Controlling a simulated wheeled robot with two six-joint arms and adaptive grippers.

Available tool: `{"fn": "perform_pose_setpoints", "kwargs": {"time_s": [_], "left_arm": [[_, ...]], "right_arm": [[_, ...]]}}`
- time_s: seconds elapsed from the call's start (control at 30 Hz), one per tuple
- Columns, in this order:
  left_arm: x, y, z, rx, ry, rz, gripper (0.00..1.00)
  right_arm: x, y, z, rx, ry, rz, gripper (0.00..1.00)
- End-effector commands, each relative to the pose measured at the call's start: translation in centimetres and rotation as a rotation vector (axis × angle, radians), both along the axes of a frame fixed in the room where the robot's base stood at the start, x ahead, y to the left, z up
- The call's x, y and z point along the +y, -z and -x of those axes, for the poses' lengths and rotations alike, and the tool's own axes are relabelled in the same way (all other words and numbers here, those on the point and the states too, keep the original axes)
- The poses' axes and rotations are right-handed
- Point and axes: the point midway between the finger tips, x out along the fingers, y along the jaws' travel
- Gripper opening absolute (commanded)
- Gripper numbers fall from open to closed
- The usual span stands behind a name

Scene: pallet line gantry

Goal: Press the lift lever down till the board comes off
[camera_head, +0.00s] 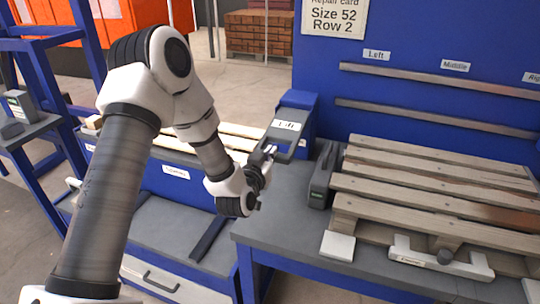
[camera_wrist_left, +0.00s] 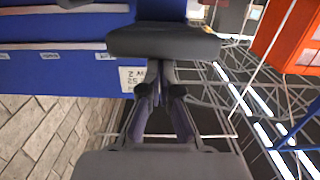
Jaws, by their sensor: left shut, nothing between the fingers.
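The lift lever (camera_head: 278,138) is a grey piece with a white label, sticking out from a blue housing at the left end of the bench. My left gripper (camera_head: 268,153) is shut and empty at the lever's near end; I cannot tell whether it touches. In the left wrist view a dark grey bar (camera_wrist_left: 165,42) lies across the tips of my left gripper (camera_wrist_left: 160,68). The wooden pallet (camera_head: 430,183) lies on the bench, its slats seated. I cannot tell which slat is the board in question. My right gripper is not in view.
A dark grey upright block (camera_head: 321,176) stands between the lever and the pallet. The blue back panel (camera_head: 430,85) rises behind. The grey bench top (camera_head: 285,220) is clear at front left.

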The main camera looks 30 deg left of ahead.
Motion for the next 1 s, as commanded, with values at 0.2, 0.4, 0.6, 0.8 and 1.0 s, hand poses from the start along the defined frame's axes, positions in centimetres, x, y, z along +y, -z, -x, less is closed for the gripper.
{"fn": "perform_pose_setpoints", "kwargs": {"time_s": [0.2,0.4,0.6,0.8,1.0], "left_arm": [[0.0,4.7,-0.3,-0.122,0.001,-0.030,0.00],[0.2,6.0,-0.7,-0.122,0.001,-0.029,0.00],[0.2,6.5,-1.0,-0.123,0.001,-0.029,0.00],[0.2,6.4,-1.0,-0.123,0.001,-0.030,0.00],[0.2,6.4,-1.0,-0.124,0.000,-0.030,0.00]], "right_arm": [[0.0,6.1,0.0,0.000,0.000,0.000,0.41],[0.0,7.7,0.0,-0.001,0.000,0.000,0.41],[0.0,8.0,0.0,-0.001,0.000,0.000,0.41],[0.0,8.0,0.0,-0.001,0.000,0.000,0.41],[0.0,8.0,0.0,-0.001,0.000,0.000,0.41]]}}
